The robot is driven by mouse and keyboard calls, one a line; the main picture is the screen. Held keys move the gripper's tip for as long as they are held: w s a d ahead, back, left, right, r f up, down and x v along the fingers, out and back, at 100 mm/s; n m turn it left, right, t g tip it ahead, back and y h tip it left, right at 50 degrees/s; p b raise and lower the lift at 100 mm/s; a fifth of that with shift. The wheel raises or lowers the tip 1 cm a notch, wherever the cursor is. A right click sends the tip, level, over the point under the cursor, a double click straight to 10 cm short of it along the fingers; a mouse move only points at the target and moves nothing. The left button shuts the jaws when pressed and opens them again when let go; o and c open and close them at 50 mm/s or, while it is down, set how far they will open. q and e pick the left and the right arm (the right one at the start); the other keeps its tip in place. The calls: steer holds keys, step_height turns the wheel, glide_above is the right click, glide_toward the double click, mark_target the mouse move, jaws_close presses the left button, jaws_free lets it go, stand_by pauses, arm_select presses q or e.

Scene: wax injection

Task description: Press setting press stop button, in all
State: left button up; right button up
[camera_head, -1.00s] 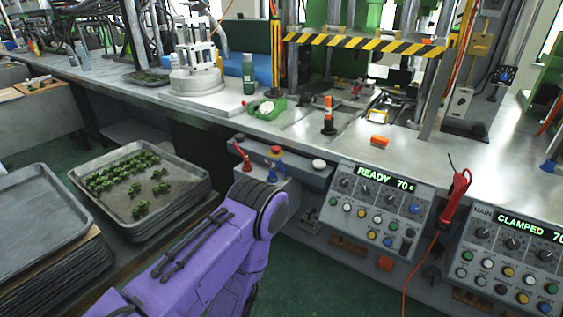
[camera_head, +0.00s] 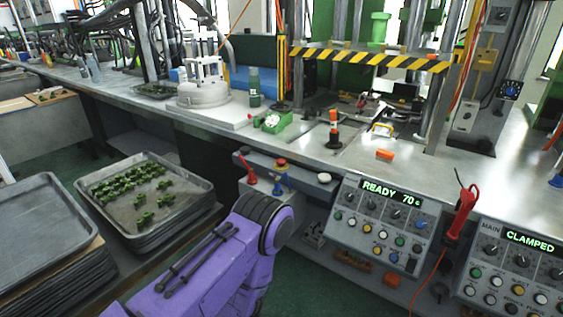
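The control panel (camera_head: 425,203) reading READY 70 c sits on the bench front, with dark knobs and several coloured buttons. Button labels are too small to read, so I cannot tell which is the stop button. My purple arm comes in from the lower left and bends below the grey box. Neither gripper shows.
A tray with green pieces (camera_head: 180,208) and an empty tray (camera_head: 40,215) are at left. A red-handled tool (camera_head: 462,212) with an orange cord stands between the panels. The press with a striped bar (camera_head: 370,59) is behind. An orange block (camera_head: 385,155) lies on the bench.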

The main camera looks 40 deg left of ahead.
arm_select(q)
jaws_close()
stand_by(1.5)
